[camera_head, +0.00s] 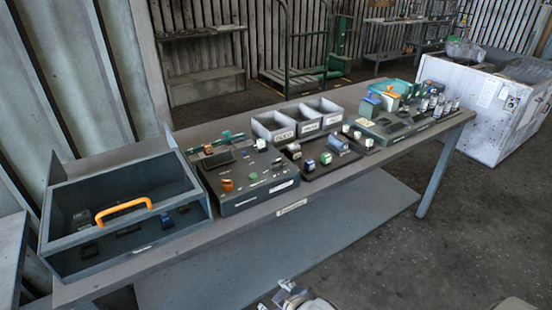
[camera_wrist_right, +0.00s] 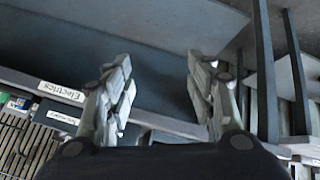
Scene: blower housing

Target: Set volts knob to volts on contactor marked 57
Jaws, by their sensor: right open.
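A dark panel (camera_head: 240,178) in the middle left of the bench carries several small parts, among them an orange knob-like part (camera_head: 227,185). A second dark panel (camera_head: 318,166) to its right carries several small block-shaped devices, among them a grey-blue one (camera_head: 339,145). I cannot tell which part is the volts knob or which device is the contactor marked 57; the markings are too small to read. My right gripper (camera_wrist_right: 160,62) is open and empty, with the bench's front edge beyond its fingers. My left gripper is not in view.
An open-fronted grey box (camera_head: 125,215) with an orange handle (camera_head: 124,211) stands at the bench's left end. Three labelled grey bins (camera_head: 273,126) stand at the back. A crowded board (camera_head: 385,132) stands at the right. The lower shelf (camera_head: 270,250) is bare.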

